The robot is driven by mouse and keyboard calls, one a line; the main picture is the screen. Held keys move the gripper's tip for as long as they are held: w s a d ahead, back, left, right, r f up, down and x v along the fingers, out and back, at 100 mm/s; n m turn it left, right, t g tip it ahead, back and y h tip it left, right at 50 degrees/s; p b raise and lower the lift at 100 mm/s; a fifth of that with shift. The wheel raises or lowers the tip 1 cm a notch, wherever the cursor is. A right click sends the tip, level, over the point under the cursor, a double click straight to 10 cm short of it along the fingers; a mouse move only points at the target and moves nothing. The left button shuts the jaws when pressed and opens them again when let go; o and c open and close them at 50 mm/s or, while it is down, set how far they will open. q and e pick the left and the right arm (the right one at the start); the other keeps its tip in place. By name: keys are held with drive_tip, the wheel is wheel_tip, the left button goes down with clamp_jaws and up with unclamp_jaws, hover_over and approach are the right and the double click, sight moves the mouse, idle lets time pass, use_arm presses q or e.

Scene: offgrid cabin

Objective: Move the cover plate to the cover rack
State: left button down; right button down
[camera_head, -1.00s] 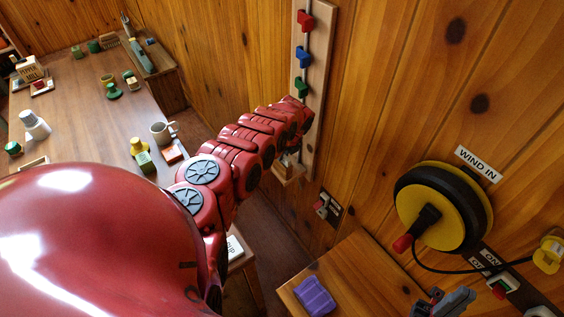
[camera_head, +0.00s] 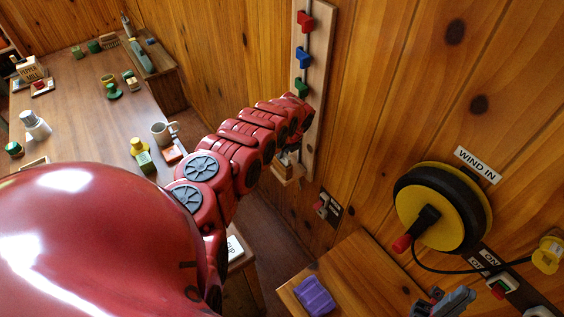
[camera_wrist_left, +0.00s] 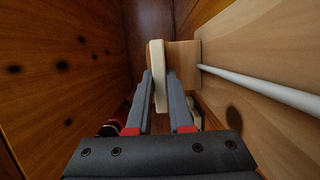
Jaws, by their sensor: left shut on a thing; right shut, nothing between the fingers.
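In the left wrist view, a thin cream plate (camera_wrist_left: 158,60), which looks like the cover plate, stands on edge between the two grey fingers of my left gripper (camera_wrist_left: 160,82). The gripper is shut on it. The plate's far end is beside a small wooden block or ledge (camera_wrist_left: 183,54); I cannot tell whether they touch. In the head view that ledge (camera_head: 287,174) is at the foot of a wall board, and my red arm hides most of the left gripper. My right gripper (camera_head: 443,302) is shut and empty at the lower right. I cannot identify the cover rack for certain.
The wall board (camera_head: 316,120) carries a rod with red (camera_head: 305,21), blue (camera_head: 304,57) and green clips. A yellow-black reel (camera_head: 440,208) is on the wall at right. A purple block (camera_head: 314,294) lies on a low wooden top. A cluttered table (camera_head: 80,100) stands at left.

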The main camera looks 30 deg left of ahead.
use_arm(q)
drive_tip(key=shift+r, duration=0.25)
drive_tip(key=shift+r+p, duration=2.1)
drive_tip(key=shift+r, duration=1.7)
drive_tip(key=shift+f, duration=0.1)
